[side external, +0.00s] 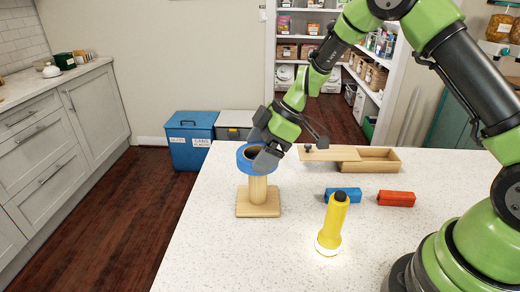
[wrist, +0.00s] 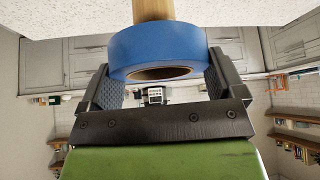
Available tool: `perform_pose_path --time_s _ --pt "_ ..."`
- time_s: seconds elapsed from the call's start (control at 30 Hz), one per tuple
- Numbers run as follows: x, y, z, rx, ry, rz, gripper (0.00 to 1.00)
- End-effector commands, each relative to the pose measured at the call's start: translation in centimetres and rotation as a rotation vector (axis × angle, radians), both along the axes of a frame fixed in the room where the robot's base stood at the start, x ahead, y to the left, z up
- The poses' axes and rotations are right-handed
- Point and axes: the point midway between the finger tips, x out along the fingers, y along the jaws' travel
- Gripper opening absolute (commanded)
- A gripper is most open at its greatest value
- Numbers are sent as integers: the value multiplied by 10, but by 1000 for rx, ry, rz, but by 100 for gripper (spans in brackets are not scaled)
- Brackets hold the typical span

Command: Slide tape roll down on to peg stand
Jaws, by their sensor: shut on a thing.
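The blue tape roll (side external: 244,165) has a brown core and lies flat at the top of the wooden peg stand (side external: 258,190). The stand is upright, with a square base (side external: 258,209) on the white table. My gripper (wrist: 158,75) is shut on the tape roll (wrist: 160,48), with one dark finger on each side of it. In the wrist view the peg (wrist: 152,10) runs from the roll's far side towards the table. The peg's top is hidden, so I cannot tell how far it sits inside the hole.
A yellow flashlight (side external: 333,220) stands lit, right of the stand. The table's front-left area is clear.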

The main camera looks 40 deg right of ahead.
Motion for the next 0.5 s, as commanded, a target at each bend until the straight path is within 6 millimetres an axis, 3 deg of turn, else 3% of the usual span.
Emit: perform_pose_path --time_s 0.5 --pt "0 0 -4 1 1 0 64"
